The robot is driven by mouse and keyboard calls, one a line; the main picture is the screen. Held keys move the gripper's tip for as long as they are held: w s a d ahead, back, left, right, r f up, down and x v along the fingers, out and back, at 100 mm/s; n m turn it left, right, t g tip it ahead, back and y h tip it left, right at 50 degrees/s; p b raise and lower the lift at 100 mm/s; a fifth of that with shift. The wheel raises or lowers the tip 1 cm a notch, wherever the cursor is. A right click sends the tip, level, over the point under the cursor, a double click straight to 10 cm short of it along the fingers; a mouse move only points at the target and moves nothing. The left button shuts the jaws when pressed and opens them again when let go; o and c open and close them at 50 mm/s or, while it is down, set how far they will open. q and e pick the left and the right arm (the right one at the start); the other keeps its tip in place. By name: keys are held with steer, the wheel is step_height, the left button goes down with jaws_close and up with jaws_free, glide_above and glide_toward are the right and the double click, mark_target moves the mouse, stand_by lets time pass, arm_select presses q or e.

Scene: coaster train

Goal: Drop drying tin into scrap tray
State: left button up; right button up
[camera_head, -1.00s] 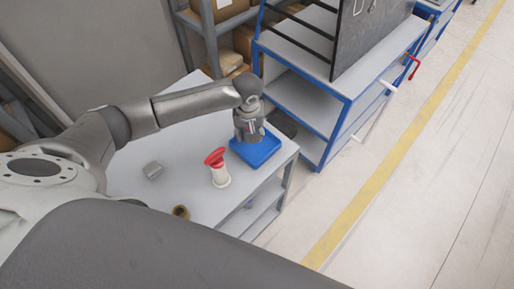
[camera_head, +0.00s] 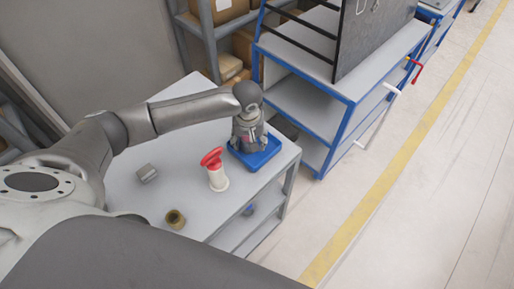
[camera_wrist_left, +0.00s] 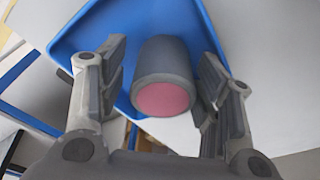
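The drying tin (camera_wrist_left: 163,75) is a dark grey cylinder with a pink end facing the left wrist camera. It stands between my left gripper's fingers (camera_wrist_left: 160,60), over or in the blue scrap tray (camera_wrist_left: 75,40). The fingers are spread, and blue shows in a gap between the left finger and the tin. In the head view my left gripper (camera_head: 248,140) points down into the scrap tray (camera_head: 262,158) at the table's far right corner. The gripper mostly hides the tin there. My right gripper is not in view.
On the grey table (camera_head: 195,200) stand a red-and-white object (camera_head: 215,170) just left of the tray, a grey metal block (camera_head: 147,173) and a brass-coloured ring (camera_head: 175,219). A blue-framed shelf cart (camera_head: 315,105) stands behind the table. The floor at right is clear.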

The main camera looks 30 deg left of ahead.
arm_select(q)
steer(key=shift+o, duration=0.2)
step_height(320, 180, up, 12)
steer(key=s, duration=0.1)
steer(key=shift+s+d, duration=0.3)
steer(key=shift+d, duration=0.05)
stand_by(0.5)
